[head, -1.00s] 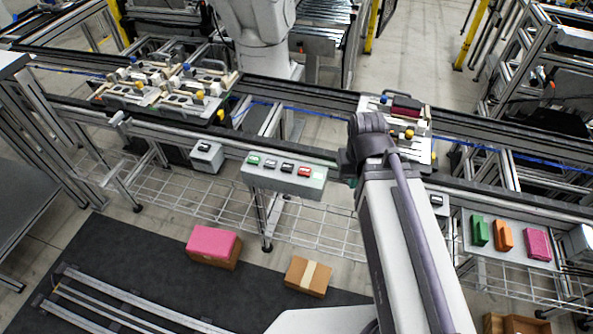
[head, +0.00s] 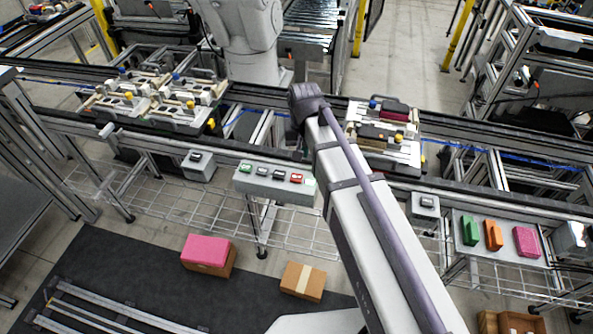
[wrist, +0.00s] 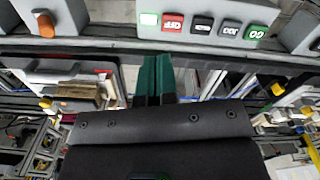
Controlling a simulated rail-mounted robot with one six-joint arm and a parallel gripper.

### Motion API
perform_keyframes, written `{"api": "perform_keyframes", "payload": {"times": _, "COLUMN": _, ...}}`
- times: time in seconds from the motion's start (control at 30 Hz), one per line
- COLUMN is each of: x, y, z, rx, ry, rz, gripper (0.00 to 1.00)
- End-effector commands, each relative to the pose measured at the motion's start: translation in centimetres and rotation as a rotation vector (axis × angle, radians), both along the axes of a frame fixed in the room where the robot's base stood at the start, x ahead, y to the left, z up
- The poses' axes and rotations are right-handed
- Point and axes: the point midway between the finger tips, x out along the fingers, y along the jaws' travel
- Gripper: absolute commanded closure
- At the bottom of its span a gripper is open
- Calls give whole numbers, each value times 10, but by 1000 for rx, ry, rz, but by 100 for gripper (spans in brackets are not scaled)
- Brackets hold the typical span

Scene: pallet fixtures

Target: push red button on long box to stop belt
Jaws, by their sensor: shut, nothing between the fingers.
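The long grey box (head: 250,184) hangs on the near side of the conveyor in the head view. Its red button (head: 296,178) is near its right end, beside a small pale green-lit spot. In the wrist view the long box (wrist: 205,38) is at the top, with the red button (wrist: 173,22) beside a lit green one (wrist: 149,20). My gripper (wrist: 157,60) is shut and empty. Its dark green fingers point toward the box, just below the red button in the picture, and appear apart from it. In the head view my arm hides the gripper.
A fixture pallet (head: 403,158) with a dark red block stands on the conveyor right of my wrist. Another pallet (head: 140,108) is at left. Small single-button boxes (head: 198,166) (head: 424,205) flank the long box. A pink-topped carton (head: 207,252) lies on the floor.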

Motion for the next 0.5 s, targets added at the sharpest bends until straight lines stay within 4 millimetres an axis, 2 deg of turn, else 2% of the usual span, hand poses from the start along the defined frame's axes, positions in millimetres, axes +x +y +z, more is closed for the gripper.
{"api": "perform_keyframes", "payload": {"times": 0.03, "x": 31, "y": 13, "z": 2, "rx": 0, "ry": 0, "rz": -67, "gripper": 100}}
{"api": "perform_keyframes", "payload": {"times": 0.07, "x": 41, "y": 18, "z": 2, "rx": 0, "ry": 0, "rz": -119, "gripper": 100}}
{"api": "perform_keyframes", "payload": {"times": 0.2, "x": 38, "y": 15, "z": 1, "rx": 0, "ry": 0, "rz": -260, "gripper": 100}}
{"api": "perform_keyframes", "payload": {"times": 0.5, "x": 37, "y": 14, "z": -1, "rx": 0, "ry": 0, "rz": -268, "gripper": 100}}
